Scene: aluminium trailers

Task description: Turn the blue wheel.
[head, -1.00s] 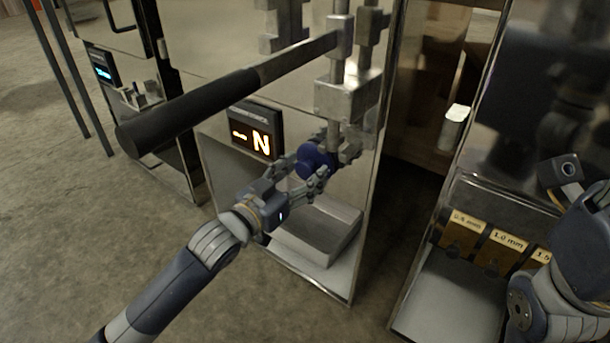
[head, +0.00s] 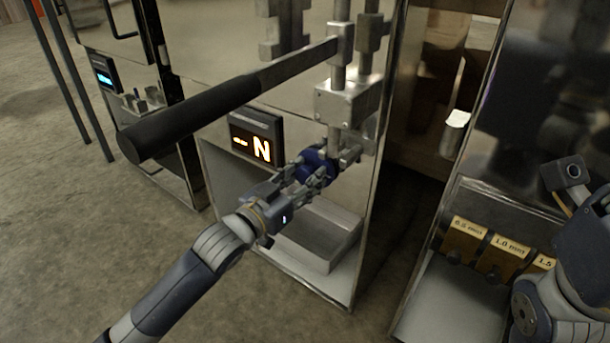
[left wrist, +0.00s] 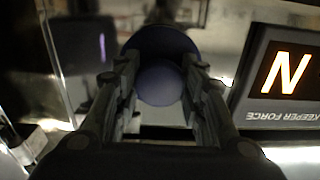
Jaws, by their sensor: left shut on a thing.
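The blue wheel (head: 315,163) is on the metal mechanism at the front of the tall steel machine, below a block and vertical rods. My left gripper (head: 316,176) has its fingers on either side of the wheel and is shut on it, partly hiding it. In the left wrist view the wheel (left wrist: 160,75) sits between the two fingers (left wrist: 161,92), its round face towards the camera. My right arm shows at the right edge of the head view, but its gripper fingers cannot be made out.
A long lever with a black grip (head: 190,118) juts out above my left arm. A display (head: 256,137) reading "N" is left of the wheel. A metal block (head: 318,235) sits below. Labelled brass pieces (head: 497,250) stand in the right-hand machine.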

